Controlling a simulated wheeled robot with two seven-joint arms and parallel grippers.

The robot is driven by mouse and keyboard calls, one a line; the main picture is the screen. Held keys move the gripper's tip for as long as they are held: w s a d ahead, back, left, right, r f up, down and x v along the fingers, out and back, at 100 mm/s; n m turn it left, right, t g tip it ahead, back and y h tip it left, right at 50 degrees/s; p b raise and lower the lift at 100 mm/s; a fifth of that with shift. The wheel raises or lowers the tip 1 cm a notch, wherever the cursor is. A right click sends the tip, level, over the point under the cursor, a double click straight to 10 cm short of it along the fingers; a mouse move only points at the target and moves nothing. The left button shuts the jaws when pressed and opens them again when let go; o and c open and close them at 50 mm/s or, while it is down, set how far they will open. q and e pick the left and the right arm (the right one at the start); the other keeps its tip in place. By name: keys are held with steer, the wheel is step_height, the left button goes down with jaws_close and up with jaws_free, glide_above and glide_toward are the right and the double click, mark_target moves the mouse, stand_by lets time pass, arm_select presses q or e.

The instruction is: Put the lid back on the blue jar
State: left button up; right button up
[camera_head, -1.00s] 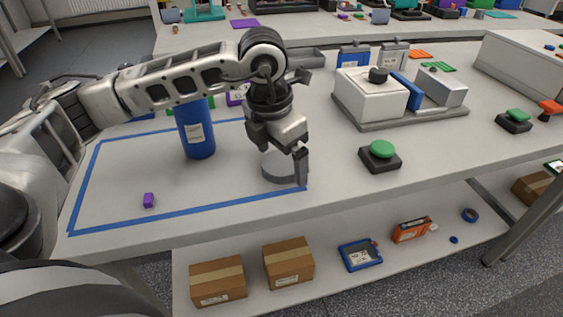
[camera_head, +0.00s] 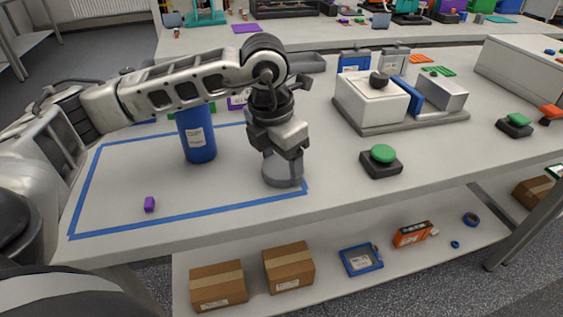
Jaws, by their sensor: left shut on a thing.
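The blue jar (camera_head: 197,137) stands upright on the table inside the blue tape outline, with a white label on its side. My left arm passes over its top, so its mouth is hidden. The grey round lid (camera_head: 277,175) is at the right end of the taped area, near the front tape line. My left gripper (camera_head: 283,166) points down over the lid and is shut on it. The lid is at or very near the table top; I cannot tell if it touches. My right gripper is not in view.
A small purple block (camera_head: 149,204) lies in the taped area (camera_head: 190,215) at the front left. A black box with a green button (camera_head: 382,155) stands right of the lid. A white machine on a grey base (camera_head: 372,100) stands behind. The table between jar and lid is clear.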

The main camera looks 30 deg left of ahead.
arm_select(q)
step_height(320, 180, up, 3)
steer(key=shift+f, duration=0.1)
steer(key=s+d+r, duration=0.5)
steer(key=s+r, duration=0.5)
steer(key=s, duration=0.3)
steer(key=shift+d, duration=0.1)
